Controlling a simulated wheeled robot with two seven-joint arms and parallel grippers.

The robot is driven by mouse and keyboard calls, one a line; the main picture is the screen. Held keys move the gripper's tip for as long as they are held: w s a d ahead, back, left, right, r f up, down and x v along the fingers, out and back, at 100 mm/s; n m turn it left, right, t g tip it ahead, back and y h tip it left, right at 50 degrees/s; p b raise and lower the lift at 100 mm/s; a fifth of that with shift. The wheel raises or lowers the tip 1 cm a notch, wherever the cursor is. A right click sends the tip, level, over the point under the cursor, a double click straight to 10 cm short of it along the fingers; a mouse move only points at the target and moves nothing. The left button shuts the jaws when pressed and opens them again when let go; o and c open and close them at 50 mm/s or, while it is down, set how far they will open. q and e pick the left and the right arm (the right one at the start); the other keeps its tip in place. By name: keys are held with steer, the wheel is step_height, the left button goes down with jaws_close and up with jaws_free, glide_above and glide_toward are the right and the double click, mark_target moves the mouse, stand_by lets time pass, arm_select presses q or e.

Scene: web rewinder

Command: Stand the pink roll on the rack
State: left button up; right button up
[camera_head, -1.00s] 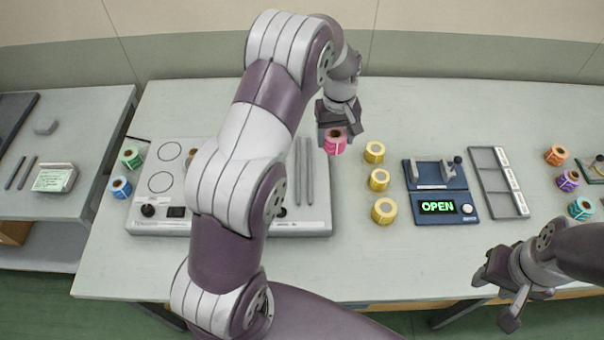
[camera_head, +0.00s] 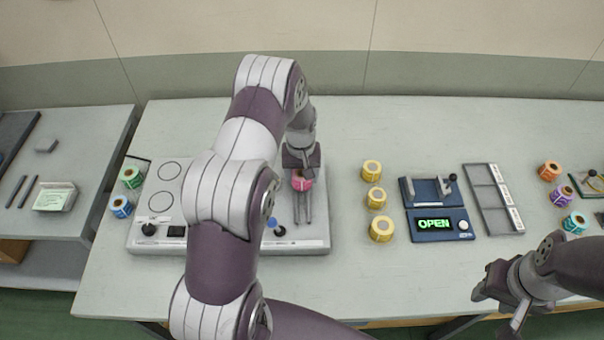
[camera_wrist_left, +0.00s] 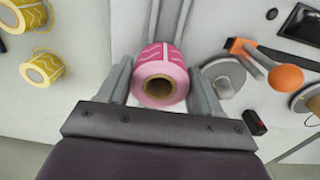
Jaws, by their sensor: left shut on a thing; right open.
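The pink roll (camera_head: 301,181) is between the fingers of my left gripper (camera_head: 300,172), over the right part of the grey machine panel. In the left wrist view the roll (camera_wrist_left: 165,55) shows its brown core hole, with a finger on each side. Two parallel grey rails (camera_head: 303,208) on the panel lie below and in front of the roll. I cannot tell whether the roll touches them. A grey frame with three labelled compartments (camera_head: 491,198) stands further right; I cannot tell which is the rack. My right gripper (camera_head: 497,302) is open and empty at the front right.
Several yellow rolls (camera_head: 381,229) stand right of the panel, beside a blue device (camera_head: 440,223) reading OPEN. An orange-knobbed lever (camera_wrist_left: 285,78) is close to my left gripper. Green (camera_head: 131,177) and blue (camera_head: 121,207) rolls stand at the panel's left. The back of the table is clear.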

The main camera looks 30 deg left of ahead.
arm_select(q)
steer(key=shift+f, duration=0.55)
steer(key=shift+w+f, duration=0.15)
steer(key=shift+f, duration=0.05)
steer(key=shift+f, duration=0.1)
steer(key=o, duration=1.1)
